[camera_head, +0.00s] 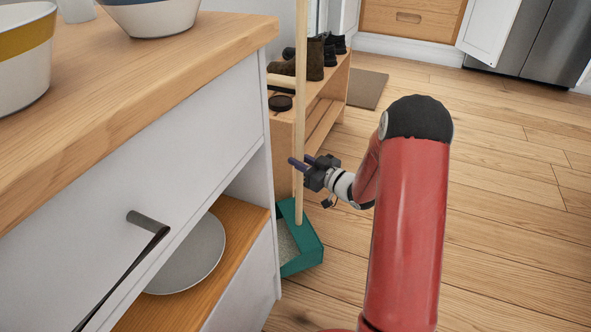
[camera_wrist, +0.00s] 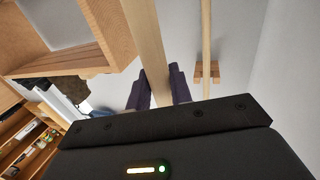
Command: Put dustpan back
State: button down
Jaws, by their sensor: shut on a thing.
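The dustpan has a teal pan (camera_head: 305,253) at the lower middle of the head view, beside the white cabinet. Its long pale wooden handle (camera_head: 300,100) rises upright out of the top of the picture. My gripper (camera_head: 300,162) is shut on the handle, above the pan. In the wrist view the handle (camera_wrist: 147,40) runs between the two dark fingers of my gripper (camera_wrist: 159,88). I cannot tell whether the pan touches the floor.
A wooden bracket (camera_wrist: 207,72) on the pale wall meets a second thin pole (camera_wrist: 206,30). A white cabinet (camera_head: 150,190) with bowls stands left; a shoe rack (camera_head: 325,100) stands behind the handle. Wooden floor (camera_head: 510,220) is clear on the right.

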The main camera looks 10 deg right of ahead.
jog(key=shift+w+a+f+b, duration=0.15)
jog(key=shift+a+f, duration=0.05)
jog(key=shift+f, duration=0.35)
jog(key=shift+w+a+f+b, duration=0.15)
jog(key=shift+w+a+f, duration=0.05)
jog(key=shift+f, duration=0.35)
jog(key=shift+w+a+f+b, duration=0.15)
jog(key=shift+a+f, duration=0.05)
jog(key=shift+f, duration=0.45)
jog(key=shift+f, duration=0.15)
jog(key=c, duration=1.3)
grip_release()
jog(key=shift+o, duration=0.2)
